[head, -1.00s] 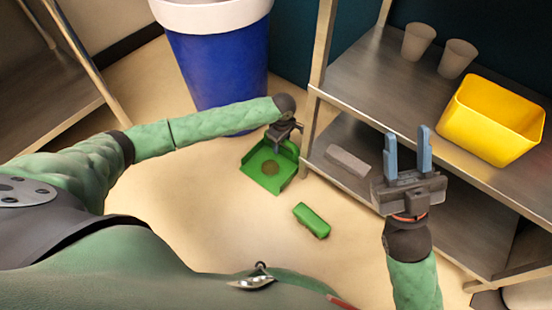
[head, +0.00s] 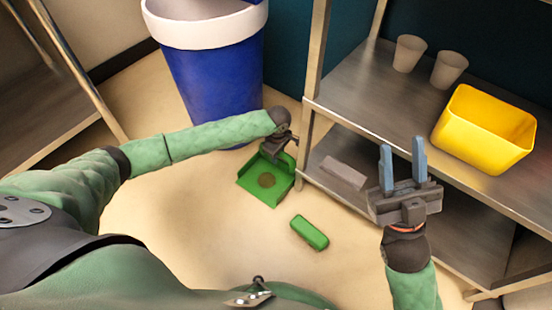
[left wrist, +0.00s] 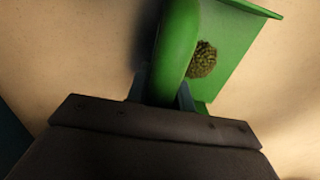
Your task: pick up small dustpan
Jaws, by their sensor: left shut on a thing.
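The small green dustpan (head: 265,182) is near the foot of the shelf post, with a round brownish-green pile (head: 267,180) in its pan. My left gripper (head: 280,152) is at the dustpan's back end. In the left wrist view, the gripper (left wrist: 160,92) is shut on the dustpan's green handle (left wrist: 178,45), a finger on each side. The pile also shows there in the pan (left wrist: 203,59). Whether the dustpan touches the floor is hard to tell. My right gripper (head: 403,165) is open and empty, fingers pointing up, in front of the shelf.
A green block-like object (head: 310,232) lies on the floor. A blue bin with a white rim (head: 215,75) stands behind my left arm. The metal shelf (head: 365,92) holds two cups (head: 408,53) and a yellow bin (head: 485,130); a grey block (head: 343,172) is on its lower level.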

